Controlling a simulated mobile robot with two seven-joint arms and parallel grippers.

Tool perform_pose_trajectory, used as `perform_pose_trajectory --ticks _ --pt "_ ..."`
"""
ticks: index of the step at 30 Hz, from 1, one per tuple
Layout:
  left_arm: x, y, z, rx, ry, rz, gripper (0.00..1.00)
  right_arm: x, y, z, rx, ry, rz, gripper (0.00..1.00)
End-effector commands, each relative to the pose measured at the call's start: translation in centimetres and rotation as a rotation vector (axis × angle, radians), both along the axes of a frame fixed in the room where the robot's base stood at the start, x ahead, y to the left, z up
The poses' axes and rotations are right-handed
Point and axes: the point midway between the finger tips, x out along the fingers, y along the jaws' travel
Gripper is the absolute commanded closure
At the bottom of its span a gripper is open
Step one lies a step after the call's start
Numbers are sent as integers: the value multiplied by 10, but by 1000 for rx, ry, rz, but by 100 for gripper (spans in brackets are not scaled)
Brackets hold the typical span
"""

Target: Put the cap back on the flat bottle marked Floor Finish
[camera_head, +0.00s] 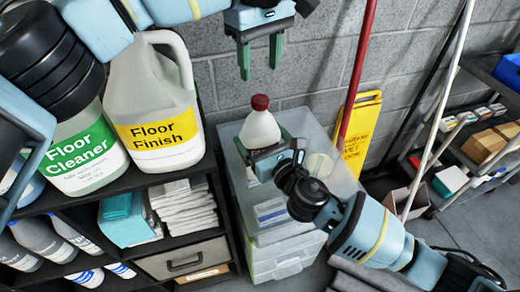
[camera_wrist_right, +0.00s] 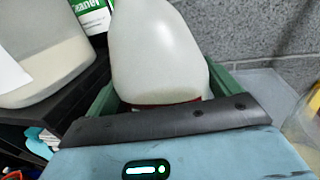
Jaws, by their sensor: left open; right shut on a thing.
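A white bottle (camera_head: 261,129) with a red cap (camera_head: 260,102) on its top stands over the clear drawer unit. I cannot tell whether the cap is fully seated. My right gripper (camera_head: 267,158) is shut on the bottle's lower part. The bottle also shows in the right wrist view (camera_wrist_right: 158,55), with a red band low down and its top out of frame. Its marking cannot be read. My left gripper (camera_head: 259,62) is open and empty, pointing down above the cap and apart from it. A large handled jug (camera_head: 143,85) on the shelf has a yellow Floor Finish label.
A Floor Cleaner jug (camera_head: 83,150) stands on the dark shelf at left. The clear drawer unit (camera_head: 335,165) is below the bottle. A red pole, a yellow floor sign (camera_head: 361,132) and a white pole stand at right, near a loaded cart.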

Motion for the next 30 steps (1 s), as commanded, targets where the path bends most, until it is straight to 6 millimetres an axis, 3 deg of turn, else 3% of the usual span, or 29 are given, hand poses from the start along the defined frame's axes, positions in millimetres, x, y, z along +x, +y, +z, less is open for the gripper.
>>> perform_pose_trajectory --ticks 16,30 --pt "0 0 -2 2 1 49 49 0 0 -1 0 1 0 75" --pt "0 0 -63 2 1 49 49 0 0 -1 0 1 0 75"
